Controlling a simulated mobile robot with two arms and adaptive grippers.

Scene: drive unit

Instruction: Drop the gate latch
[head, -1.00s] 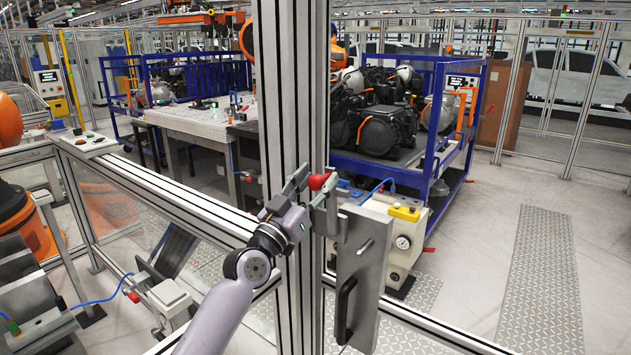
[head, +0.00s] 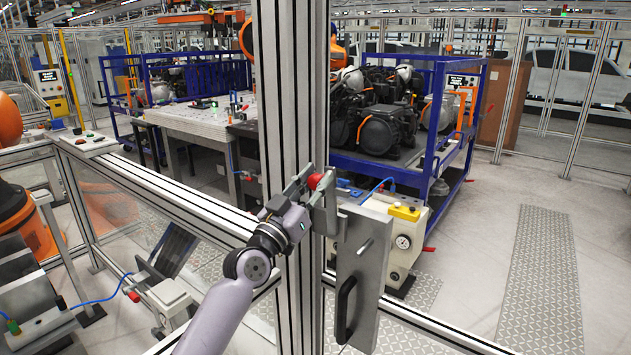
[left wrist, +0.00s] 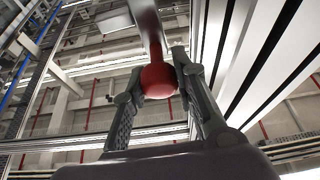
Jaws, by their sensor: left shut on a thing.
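The gate latch has a red ball knob (head: 315,181) in front of the aluminium post, at the top of a grey metal box with a black handle (head: 362,281). The knob also shows in the left wrist view (left wrist: 159,80), on the end of a grey lever arm (left wrist: 147,25). My left gripper (head: 313,184) is at the knob, with one finger on each side of it, shut on it. In the left wrist view the fingers (left wrist: 158,82) flank the ball. My right gripper is in neither view.
The thick aluminium post (head: 292,90) stands directly behind my left gripper, with horizontal rails (head: 190,205) joining it. Behind the fence are a blue rack with engines (head: 390,125) and a work table (head: 205,122). The floor at the right is clear.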

